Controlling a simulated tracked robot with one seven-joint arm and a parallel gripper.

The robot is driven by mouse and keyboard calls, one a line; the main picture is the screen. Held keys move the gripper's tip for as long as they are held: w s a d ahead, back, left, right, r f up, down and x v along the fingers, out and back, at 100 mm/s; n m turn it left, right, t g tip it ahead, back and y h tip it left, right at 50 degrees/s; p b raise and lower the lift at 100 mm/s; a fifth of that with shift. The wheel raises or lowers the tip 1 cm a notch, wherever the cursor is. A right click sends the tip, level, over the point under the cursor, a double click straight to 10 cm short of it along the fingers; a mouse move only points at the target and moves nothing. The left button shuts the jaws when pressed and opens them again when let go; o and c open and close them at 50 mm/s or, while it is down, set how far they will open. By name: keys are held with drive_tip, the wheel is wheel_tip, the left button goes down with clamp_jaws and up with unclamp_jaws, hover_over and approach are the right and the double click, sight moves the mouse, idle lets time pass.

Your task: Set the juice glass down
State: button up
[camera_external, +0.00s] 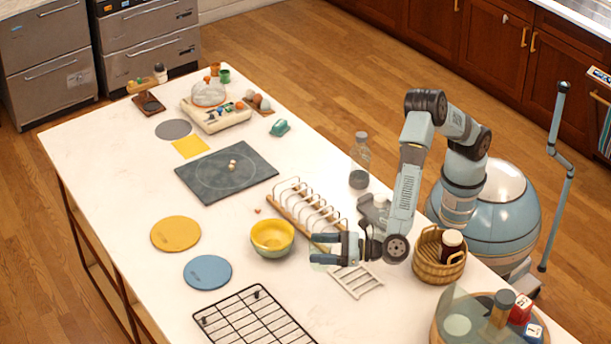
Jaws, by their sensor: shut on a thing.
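My gripper (325,249) reaches in from the right, with its fingers pointing left, over the front middle of the white island top. It is shut on the juice glass (320,266), a clear, faintly greenish glass that is hard to see. The fingers hide part of the glass. I cannot tell whether its base touches the counter or hangs just above it. The glass is right of the yellow bowl (272,239) and by the front end of the wooden toast rack (300,212).
A black wire rack (255,318) lies in front, with a small white rack (357,281) beside my gripper. A blue disc (207,272) and a yellow disc (175,233) lie left. A wicker basket (440,262) holds a dark jar. A bottle (359,165) stands behind. Bare counter lies between bowl and wire rack.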

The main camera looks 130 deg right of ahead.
drive_tip(key=shift+s+a+f, duration=0.1)
drive_tip(key=shift+a+f, duration=0.15)
wheel_tip(320, 180, down, 10)
drive_tip(key=shift+r, duration=0.25)
drive_tip(key=o, duration=1.2)
